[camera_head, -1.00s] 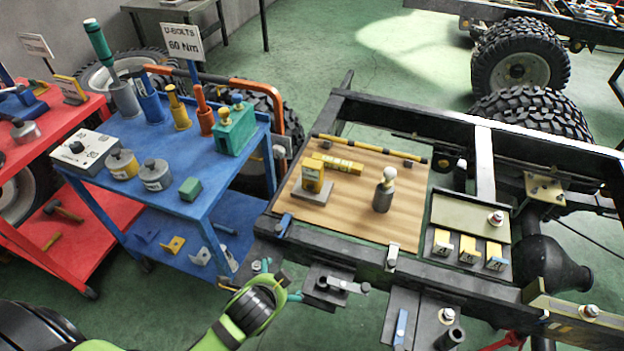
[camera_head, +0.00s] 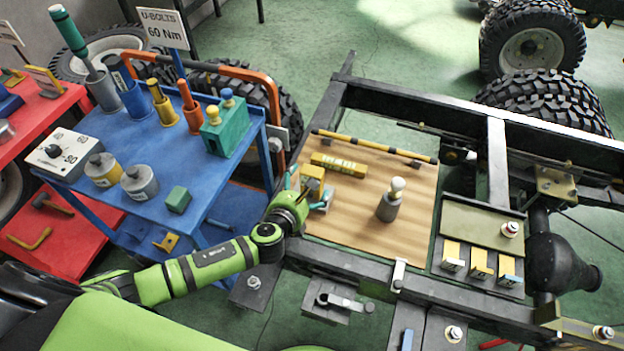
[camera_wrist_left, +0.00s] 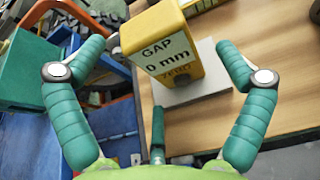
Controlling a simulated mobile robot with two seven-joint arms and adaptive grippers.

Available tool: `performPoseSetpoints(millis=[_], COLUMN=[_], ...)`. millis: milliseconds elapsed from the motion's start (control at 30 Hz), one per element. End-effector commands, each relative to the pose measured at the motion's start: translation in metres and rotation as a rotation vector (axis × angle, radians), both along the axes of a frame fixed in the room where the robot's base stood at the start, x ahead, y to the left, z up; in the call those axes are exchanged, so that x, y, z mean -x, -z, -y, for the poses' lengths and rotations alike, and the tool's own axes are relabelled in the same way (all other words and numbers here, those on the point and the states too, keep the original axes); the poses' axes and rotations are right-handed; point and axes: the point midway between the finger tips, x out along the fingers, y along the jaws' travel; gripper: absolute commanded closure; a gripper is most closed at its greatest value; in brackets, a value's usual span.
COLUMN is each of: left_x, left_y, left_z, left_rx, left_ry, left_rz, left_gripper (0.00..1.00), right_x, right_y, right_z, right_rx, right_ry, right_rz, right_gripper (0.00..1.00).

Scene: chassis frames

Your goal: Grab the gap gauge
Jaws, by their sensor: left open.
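The gap gauge (camera_head: 312,178) is a yellow block with a white label, on a grey base at the left part of the wooden board (camera_head: 345,220). In the left wrist view the gauge (camera_wrist_left: 162,45) reads "GAP 0 mm" and stands on its grey plate (camera_wrist_left: 205,80). My left gripper (camera_head: 308,192) is open at the gauge, partly hiding its lower part in the head view. In the left wrist view its teal fingers (camera_wrist_left: 162,55) are spread, one on each side of the gauge, with visible room between them and it. My right gripper is not in view.
On the board are a yellow bar (camera_head: 338,164), a long yellow-black rod (camera_head: 375,146) and a grey peg with a pale knob (camera_head: 390,202). The blue cart (camera_head: 150,205) with tools and a teal block (camera_head: 228,130) stands left. Dark chassis rails (camera_head: 420,290) border the board.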

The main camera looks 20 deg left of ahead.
Motion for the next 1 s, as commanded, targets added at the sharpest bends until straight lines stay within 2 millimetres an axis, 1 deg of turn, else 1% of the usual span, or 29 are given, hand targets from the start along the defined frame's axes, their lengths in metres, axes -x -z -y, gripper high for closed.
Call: performPoseSetpoints(millis=[33, 100, 167, 200, 300, 400, 467, 567, 600, 667, 700, 733, 900, 1000], left_x=[-0.009, -0.019, -0.026, -0.029, -0.035, -0.037, -0.037, -0.036, -0.036, -0.036, -0.036, -0.036, -0.036, -0.036], left_y=[0.0, 0.002, 0.007, 0.009, 0.012, 0.012, 0.012, 0.012, 0.012, 0.012, 0.012, 0.012, 0.012, 0.012], left_z=[-0.001, -0.001, -0.001, -0.001, 0.0, 0.0, -0.001, -0.001, -0.001, -0.001, -0.001, -0.001, -0.001, -0.001], left_rx=[0.001, 0.001, 0.002, 0.002, 0.002, 0.003, 0.003, 0.003, 0.003, 0.003, 0.003, 0.003, 0.003, 0.003], left_ry=[-0.004, -0.005, -0.004, -0.004, -0.003, -0.003, -0.003, -0.003, -0.003, -0.003, -0.003, -0.003, -0.003, -0.003], left_rz=[0.002, 0.002, 0.001, 0.001, 0.0, 0.0, 0.0, 0.0, 0.0, 0.0, -0.001, -0.001, 0.0, 0.0], left_gripper=[0.0, 0.0, 0.0, 0.0, 0.0, 0.0, 0.0, 0.0, 0.16, 0.4, 0.56, 0.59, 0.59, 0.59], right_x=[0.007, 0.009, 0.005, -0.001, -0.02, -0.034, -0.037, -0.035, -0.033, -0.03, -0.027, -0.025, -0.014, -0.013], right_y=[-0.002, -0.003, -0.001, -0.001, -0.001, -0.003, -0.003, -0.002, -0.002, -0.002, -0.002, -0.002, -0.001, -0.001], right_z=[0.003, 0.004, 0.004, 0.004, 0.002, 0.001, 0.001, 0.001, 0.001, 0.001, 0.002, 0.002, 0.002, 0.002], right_rx=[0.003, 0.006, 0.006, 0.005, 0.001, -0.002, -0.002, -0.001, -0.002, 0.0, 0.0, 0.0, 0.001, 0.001], right_ry=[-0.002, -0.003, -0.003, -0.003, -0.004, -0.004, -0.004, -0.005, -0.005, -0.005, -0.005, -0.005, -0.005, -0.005], right_rz=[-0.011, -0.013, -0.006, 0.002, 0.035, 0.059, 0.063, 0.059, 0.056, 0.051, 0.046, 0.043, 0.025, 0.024], right_gripper=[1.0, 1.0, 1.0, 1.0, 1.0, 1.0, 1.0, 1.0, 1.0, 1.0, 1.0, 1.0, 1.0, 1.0])
